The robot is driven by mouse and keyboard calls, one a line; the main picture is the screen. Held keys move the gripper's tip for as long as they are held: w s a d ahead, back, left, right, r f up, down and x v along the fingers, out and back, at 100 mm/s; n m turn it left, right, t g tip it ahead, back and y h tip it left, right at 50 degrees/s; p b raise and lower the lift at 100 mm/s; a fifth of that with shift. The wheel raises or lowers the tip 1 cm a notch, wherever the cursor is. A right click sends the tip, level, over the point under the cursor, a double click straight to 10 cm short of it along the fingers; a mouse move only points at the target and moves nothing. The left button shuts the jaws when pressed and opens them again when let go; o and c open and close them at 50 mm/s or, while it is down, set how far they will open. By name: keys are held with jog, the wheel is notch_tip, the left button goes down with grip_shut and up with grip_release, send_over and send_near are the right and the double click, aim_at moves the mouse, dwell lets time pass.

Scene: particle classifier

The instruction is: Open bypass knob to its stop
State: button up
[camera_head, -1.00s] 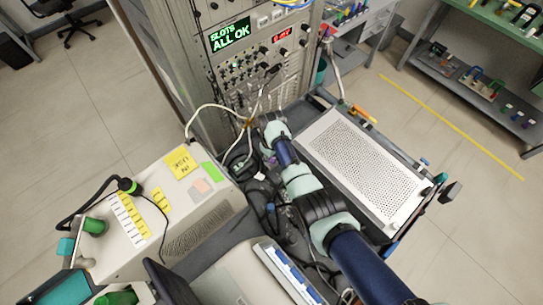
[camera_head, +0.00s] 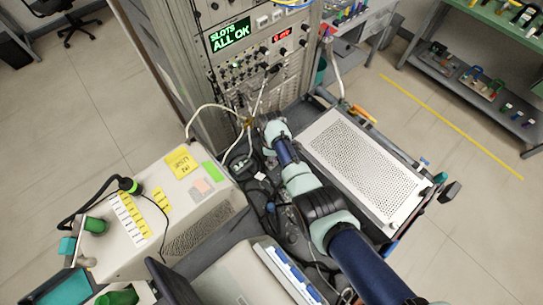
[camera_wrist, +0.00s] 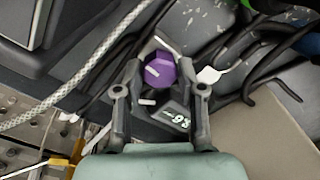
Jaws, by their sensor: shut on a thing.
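The purple bypass knob (camera_wrist: 160,72) is in the wrist view, with a short pale pointer line on its top. My gripper (camera_wrist: 161,78) has one dark finger on each side of the knob and is shut on it. A white mark (camera_wrist: 148,102) lies just below the knob. A small dark display with pale digits (camera_wrist: 178,117) sits below and right, partly beside the right finger. In the head view my arm reaches in from the lower right toward the cabling below the rack; the knob cannot be made out there.
A braided pale cable (camera_wrist: 75,72) crosses left of the knob, and black cables (camera_wrist: 262,80) run at the right. The rack (camera_head: 250,60) shows "SLOTS ALL OK". A perforated metal cover (camera_head: 362,165) lies right of my arm; a beige instrument (camera_head: 165,215) stands left.

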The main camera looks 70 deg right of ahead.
jog(key=shift+r, duration=0.1)
dwell(0.3)
jog(key=o, duration=1.1)
jog(key=shift+o, duration=0.2)
notch_tip(320, 180, up, 12)
